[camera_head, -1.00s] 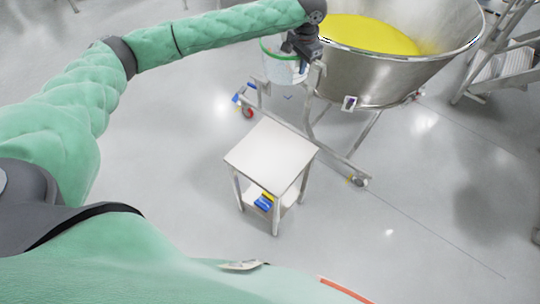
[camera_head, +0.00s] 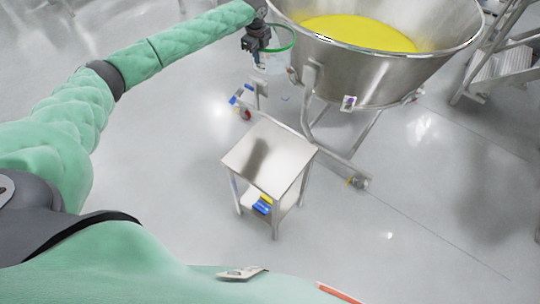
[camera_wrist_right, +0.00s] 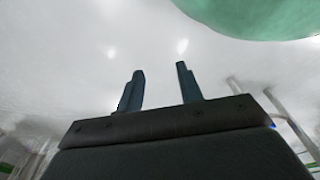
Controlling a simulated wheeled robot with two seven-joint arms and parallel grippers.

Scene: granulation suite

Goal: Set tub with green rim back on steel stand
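The tub with green rim (camera_head: 281,62) is a clear tub held up in the air just left of the big steel bowl, above and behind the stand. My left gripper (camera_head: 262,52) is at the left side of its rim and appears shut on it; the fingertips are small and partly hidden. The steel stand (camera_head: 268,150) is a small square table with a bare top, nearer to me. My right gripper (camera_wrist_right: 160,90) shows in the right wrist view with its two fingers apart and nothing between them.
A large wheeled steel bowl (camera_head: 385,75) with yellow powder (camera_head: 360,32) stands behind the stand; its frame and castor (camera_head: 357,181) reach close to the stand's right. Blue and yellow items (camera_head: 263,204) lie on the stand's lower shelf. Steel steps (camera_head: 497,68) are at right. Floor at left is clear.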

